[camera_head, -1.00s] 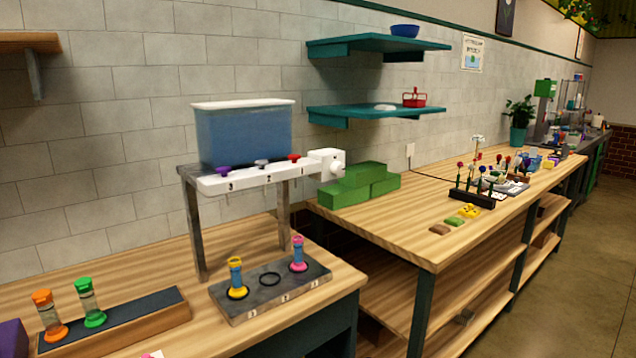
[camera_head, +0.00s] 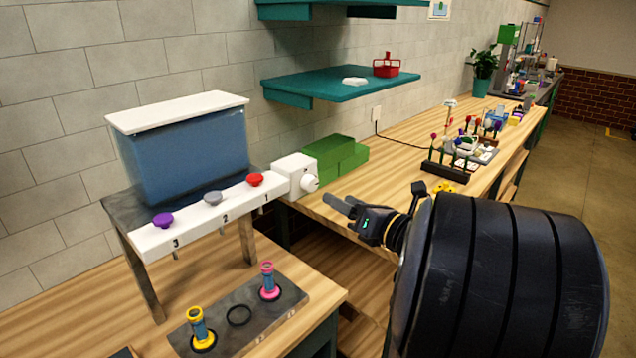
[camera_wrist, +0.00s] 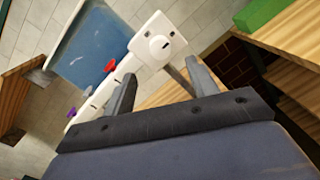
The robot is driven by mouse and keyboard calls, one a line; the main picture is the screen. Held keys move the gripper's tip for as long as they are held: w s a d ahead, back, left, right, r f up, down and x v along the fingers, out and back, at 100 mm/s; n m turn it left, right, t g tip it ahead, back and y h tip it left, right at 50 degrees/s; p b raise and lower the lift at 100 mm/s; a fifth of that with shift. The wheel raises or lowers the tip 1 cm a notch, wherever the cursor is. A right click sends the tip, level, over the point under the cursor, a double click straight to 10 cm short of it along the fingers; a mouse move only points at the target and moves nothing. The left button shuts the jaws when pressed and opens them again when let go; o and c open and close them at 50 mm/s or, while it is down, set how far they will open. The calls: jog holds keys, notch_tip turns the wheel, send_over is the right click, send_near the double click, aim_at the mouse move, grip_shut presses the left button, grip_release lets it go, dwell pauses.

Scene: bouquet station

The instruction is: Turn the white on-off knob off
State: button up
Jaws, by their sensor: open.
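The white on-off knob (camera_head: 310,184) sticks out from the front of a white box (camera_head: 291,172) at the right end of the white rail (camera_head: 210,214) under the blue water tank (camera_head: 188,150). In the wrist view the round knob (camera_wrist: 160,43) faces the camera on its box, with a dark mark below it. My gripper (camera_head: 338,206) is open and empty, to the right of the knob and apart from it. In the wrist view the two fingers of my gripper (camera_wrist: 163,85) stand apart, with the knob's box beyond them.
Purple (camera_head: 163,220), grey (camera_head: 213,198) and red (camera_head: 255,180) knobs sit on the rail. Two vials stand on a dark tray (camera_head: 240,318) below. Green blocks (camera_head: 334,156) lie behind the white box. A teal shelf (camera_head: 345,83) hangs above.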

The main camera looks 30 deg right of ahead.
aim_at(313, 185)
jog(key=p+x, duration=0.1)
jog(key=x, duration=0.7)
jog(key=shift+w+a, duration=0.1)
jog(key=shift+w, duration=0.1)
jog(key=shift+c, duration=0.2)
jog(key=c, duration=0.9)
